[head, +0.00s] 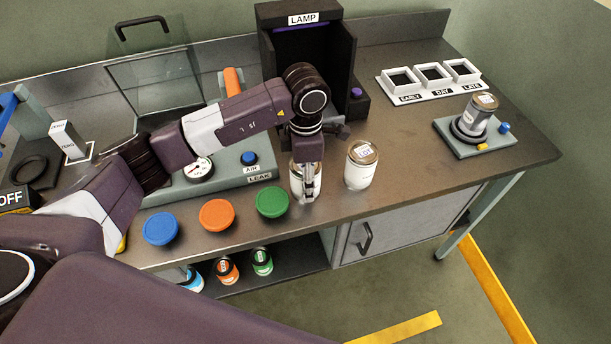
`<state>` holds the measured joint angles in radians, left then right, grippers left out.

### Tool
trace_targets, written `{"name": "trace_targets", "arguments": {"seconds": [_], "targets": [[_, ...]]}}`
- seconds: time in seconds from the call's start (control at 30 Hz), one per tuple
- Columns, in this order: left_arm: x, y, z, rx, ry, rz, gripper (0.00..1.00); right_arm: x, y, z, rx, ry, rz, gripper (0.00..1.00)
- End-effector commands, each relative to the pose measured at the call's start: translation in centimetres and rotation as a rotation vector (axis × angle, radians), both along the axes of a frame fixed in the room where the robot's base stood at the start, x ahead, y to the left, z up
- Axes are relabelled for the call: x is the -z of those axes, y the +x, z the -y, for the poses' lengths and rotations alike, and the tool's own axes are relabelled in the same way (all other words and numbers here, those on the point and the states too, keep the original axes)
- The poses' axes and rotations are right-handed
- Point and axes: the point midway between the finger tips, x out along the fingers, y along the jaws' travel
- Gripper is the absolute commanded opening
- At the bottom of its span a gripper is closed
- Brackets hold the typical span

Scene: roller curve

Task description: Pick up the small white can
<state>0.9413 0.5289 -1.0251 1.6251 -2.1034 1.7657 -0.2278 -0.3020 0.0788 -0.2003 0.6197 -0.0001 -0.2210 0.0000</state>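A small white can (297,186) stands at the front of the metal bench, near its middle. My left gripper (308,190) points down over this can, its fingers in front of the can's side and hiding much of it. Whether the fingers are closed on it I cannot tell; the can looks upright and at bench level. A second white can (361,170) with a brownish, labelled lid stands just to the right, upright and apart from the gripper. My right gripper is not in view.
Behind stands a black LAMP booth (347,60). Blue, orange and green round lids (272,202) lie to the left, before the LEAK device (235,180). On the right are a three-slot tray (436,91) and a grey can (474,118) on a stand. Bench between is clear.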

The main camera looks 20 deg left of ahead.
Motion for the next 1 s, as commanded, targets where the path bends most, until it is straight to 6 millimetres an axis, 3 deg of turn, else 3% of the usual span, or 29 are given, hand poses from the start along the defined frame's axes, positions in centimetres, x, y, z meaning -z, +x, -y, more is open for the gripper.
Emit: {"name": "trace_targets", "arguments": {"seconds": [0.1,0.37,0.57,0.77,1.0], "targets": [[-0.2,0.1,0.0,0.0,0.0,0.004,0.14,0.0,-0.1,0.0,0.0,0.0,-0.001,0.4],[-0.3,0.1,0.0,0.0,0.0,0.004,0.14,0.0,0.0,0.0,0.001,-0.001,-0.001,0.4],[-1.5,0.2,0.0,-0.002,-0.002,0.005,0.14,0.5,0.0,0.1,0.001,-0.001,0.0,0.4],[-5.2,0.3,0.0,-0.001,-0.001,0.011,0.14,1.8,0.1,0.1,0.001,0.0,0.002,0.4],[-12.5,0.2,0.0,0.0,0.0,0.011,0.14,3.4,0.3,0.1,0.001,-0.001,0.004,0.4]]}}
